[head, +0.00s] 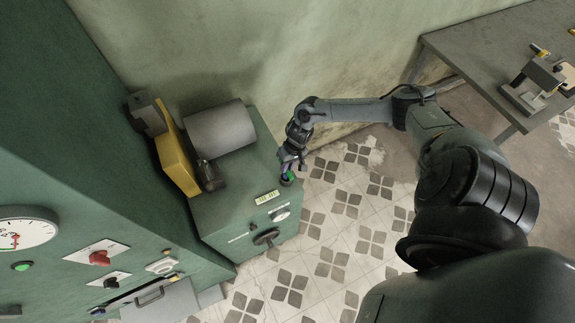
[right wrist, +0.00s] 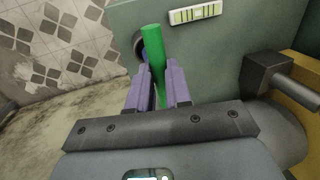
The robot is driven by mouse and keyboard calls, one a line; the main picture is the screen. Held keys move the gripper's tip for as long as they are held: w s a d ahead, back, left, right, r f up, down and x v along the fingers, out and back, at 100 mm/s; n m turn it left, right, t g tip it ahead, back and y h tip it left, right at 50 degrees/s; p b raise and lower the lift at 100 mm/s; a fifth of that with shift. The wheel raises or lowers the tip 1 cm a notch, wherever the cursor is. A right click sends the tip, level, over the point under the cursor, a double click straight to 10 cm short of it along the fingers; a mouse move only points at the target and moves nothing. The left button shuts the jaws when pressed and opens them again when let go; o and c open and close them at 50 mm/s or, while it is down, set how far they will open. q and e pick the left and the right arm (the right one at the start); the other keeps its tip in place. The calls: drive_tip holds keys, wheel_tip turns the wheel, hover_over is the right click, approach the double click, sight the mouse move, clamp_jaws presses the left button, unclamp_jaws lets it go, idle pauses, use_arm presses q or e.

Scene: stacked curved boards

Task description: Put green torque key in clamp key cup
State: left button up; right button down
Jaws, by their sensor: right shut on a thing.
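The green torque key (right wrist: 154,50) is a plain green rod in the right wrist view, held between the two purple fingers of my right gripper (right wrist: 163,88). In the head view my right gripper (head: 291,163) is at the right edge of the green cabinet, with a bit of the green key (head: 289,176) below it. A dark round cup (head: 287,183), seemingly the clamp key cup, is directly under the key's tip. In the right wrist view, a dark rim with a bluish inside (right wrist: 138,44) shows partly behind the key. I cannot tell whether the tip is inside the cup. My left gripper is not seen.
The green cabinet (head: 225,215) carries a grey cylinder (head: 219,129) and a yellow block (head: 176,158). A label plate (right wrist: 195,13) and a dark knob (head: 266,237) are on it. A grey table (head: 480,50) stands at the upper right. Tiled floor is open between.

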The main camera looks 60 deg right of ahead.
drive_tip(key=shift+f, duration=0.15)
drive_tip(key=c, duration=1.1)
unclamp_jaws()
drive_tip(key=shift+o, duration=0.2)
drive_tip(key=v, duration=1.2)
drive_tip(key=w+a+n+t, duration=0.2)
drive_tip(key=a+n+t, duration=0.45)
drive_tip(key=a, duration=1.95)
drive_tip(key=s+r+n+g+h, duration=0.2)
drive_tip(key=s+r+g, duration=0.2)
drive_tip(key=s, duration=0.6)
drive_tip(key=shift+s+r+n+p, duration=0.35)
drive_tip(key=shift+s+r+p, duration=0.1)
drive_tip(key=shift+r, duration=0.55)
